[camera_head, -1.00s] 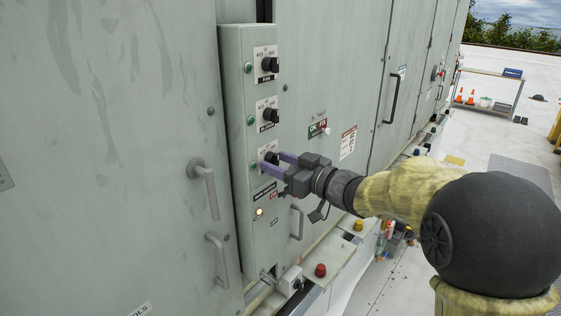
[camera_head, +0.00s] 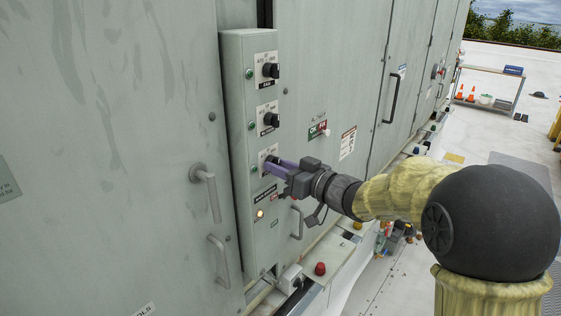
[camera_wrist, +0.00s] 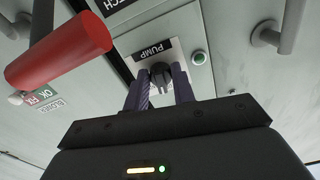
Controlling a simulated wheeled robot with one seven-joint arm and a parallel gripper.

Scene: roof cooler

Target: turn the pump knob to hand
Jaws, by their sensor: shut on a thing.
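The pump knob (camera_wrist: 161,74) is black and sits on a white plate marked PUMP (camera_wrist: 157,50) in the wrist view. In the head view the knob (camera_head: 271,160) is the lowest of three on the narrow control box (camera_head: 236,130), partly hidden by the fingers. My gripper (camera_head: 275,166) reaches it from the right. In the wrist view my gripper's (camera_wrist: 160,84) two purple fingers stand on either side of the knob, shut on it. The plate's position marks are too small or hidden to read.
Two more black knobs, the upper one (camera_head: 270,70) and the middle one (camera_head: 271,119), sit above. A red cylinder (camera_wrist: 60,50) juts out close by in the wrist view. Door handles (camera_head: 207,190) stick out left of the box. A lit lamp (camera_head: 260,213) is below.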

